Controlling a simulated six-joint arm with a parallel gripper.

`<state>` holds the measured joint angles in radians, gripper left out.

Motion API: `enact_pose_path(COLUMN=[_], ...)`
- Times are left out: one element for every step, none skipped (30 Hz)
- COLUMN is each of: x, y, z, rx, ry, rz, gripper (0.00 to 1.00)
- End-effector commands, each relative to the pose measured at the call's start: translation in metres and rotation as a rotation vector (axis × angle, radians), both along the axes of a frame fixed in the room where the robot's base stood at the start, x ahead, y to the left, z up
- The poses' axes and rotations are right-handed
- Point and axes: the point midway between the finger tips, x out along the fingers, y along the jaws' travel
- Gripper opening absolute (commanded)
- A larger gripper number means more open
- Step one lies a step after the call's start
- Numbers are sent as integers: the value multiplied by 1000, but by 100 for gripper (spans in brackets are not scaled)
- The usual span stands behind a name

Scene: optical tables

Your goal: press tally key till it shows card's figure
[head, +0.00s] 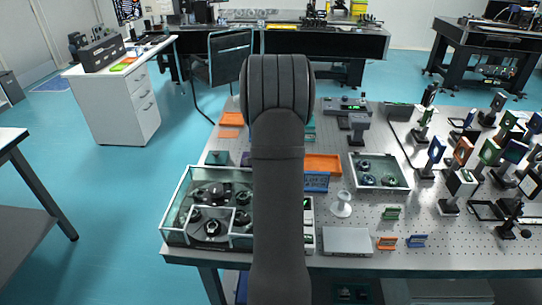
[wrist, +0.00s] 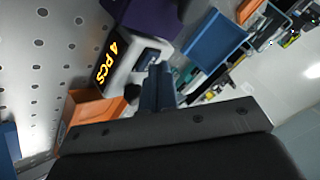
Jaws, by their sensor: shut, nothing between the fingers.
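In the wrist view a white tally device (wrist: 126,68) has a dark panel with "4 PCS" in amber figures (wrist: 107,61). A dark key area (wrist: 150,56) lies on its top, next to the panel. My gripper (wrist: 160,70) is shut and empty, its fingertips at the key area; I cannot tell whether they touch it. In the head view my arm hides the gripper. A narrow white device (head: 309,225) shows partly beside my arm there; I cannot tell if it is the tally.
In the wrist view a purple block (wrist: 152,14), a blue tray (wrist: 215,40) and an orange tray (wrist: 92,108) lie close to the tally. In the head view a glass-walled box (head: 175,222) stands left of my arm, and mounted optics (head: 462,150) crowd the right.

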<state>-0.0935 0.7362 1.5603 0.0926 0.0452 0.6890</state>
Motion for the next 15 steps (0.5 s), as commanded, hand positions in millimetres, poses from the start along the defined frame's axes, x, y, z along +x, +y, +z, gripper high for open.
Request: enact_pose_path(x=[0, 0, 0, 0, 0, 0, 0, 0, 0, 0, 0, 0, 0, 0, 0], y=[0, 0, 0, 0, 0, 0, 0, 0, 0, 0, 0, 0, 0, 0, 0], z=[1, 2, 4, 6, 7, 9, 11, 13, 14, 15, 16, 16, 16, 16, 16], rx=[0, 0, 1, 1, 1, 1, -1, -1, 0, 0, 0, 1, 1, 1, 1], ry=[0, 0, 0, 0, -1, -1, 0, 0, 0, 0, 0, 0, 0, 0, 0], rz=[0, 0, -1, -1, 0, 1, 1, 1, 0, 0, 0, -1, -1, -1, -1], gripper=[0, 0, 0, 0, 0, 0, 0, 0, 0, 0, 0, 0, 0, 0, 0])
